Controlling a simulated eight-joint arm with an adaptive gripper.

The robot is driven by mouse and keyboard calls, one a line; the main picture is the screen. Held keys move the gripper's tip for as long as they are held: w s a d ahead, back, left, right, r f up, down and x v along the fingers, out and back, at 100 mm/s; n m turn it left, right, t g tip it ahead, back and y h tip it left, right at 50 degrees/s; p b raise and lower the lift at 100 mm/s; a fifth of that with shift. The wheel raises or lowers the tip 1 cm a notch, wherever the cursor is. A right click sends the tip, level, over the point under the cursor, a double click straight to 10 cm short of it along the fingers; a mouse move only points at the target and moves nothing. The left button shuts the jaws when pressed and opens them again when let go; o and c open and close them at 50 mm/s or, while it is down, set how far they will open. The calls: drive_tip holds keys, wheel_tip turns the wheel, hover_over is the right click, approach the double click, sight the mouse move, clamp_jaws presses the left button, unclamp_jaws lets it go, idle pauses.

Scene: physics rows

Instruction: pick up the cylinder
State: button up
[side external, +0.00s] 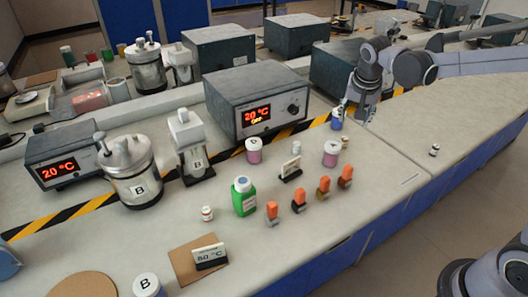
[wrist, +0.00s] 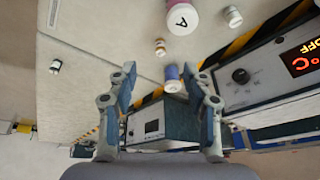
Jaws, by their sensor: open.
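Which object the task calls the cylinder is not clear; several cylindrical things stand on the bench. My gripper (side external: 362,112) is at the back right, pointing down, open and empty. A blue bottle (side external: 337,120) stands left of it; in the wrist view the blue bottle (wrist: 172,80) appears between the two open fingers (wrist: 160,78), apart from them. A small dark-and-white vial (side external: 434,150) stands alone on the right bench, and also shows in the wrist view (wrist: 55,66). Pink jars (side external: 254,151) (side external: 331,154) stand near the middle; one marked A (wrist: 182,18) is in the wrist view.
A heater box (side external: 257,103) stands left of my gripper. A metal pot marked B (side external: 131,172) is at the left. The right bench is mostly clear.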

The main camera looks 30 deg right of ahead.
sight(345, 138)
drive_tip(key=w+d+f+m, duration=0.1)
drive_tip(key=w+d+f, duration=0.1)
drive_tip(key=f, duration=0.2)
drive_tip(key=w+d+f+m+g, duration=0.1)
drive_tip(key=w+d+f+m, duration=0.1)
drive_tip(key=f, duration=0.2)
drive_tip(key=w+d+f+m+g+h, duration=0.1)
drive_tip(key=w+d+f+m, duration=0.1)
drive_tip(key=w+d+f, duration=0.1)
drive_tip(key=shift+w+f, duration=0.1)
drive_tip(key=shift+f, duration=0.4)
drive_tip(key=shift+w+x, duration=0.15)
drive_tip(key=shift+x, duration=1.2)
drive_tip(key=shift+w+x, duration=0.15)
drive_tip(key=shift+x, duration=1.2)
drive_tip(key=shift+a, duration=0.15)
drive_tip(key=shift+c, duration=0.3)
clamp_jaws()
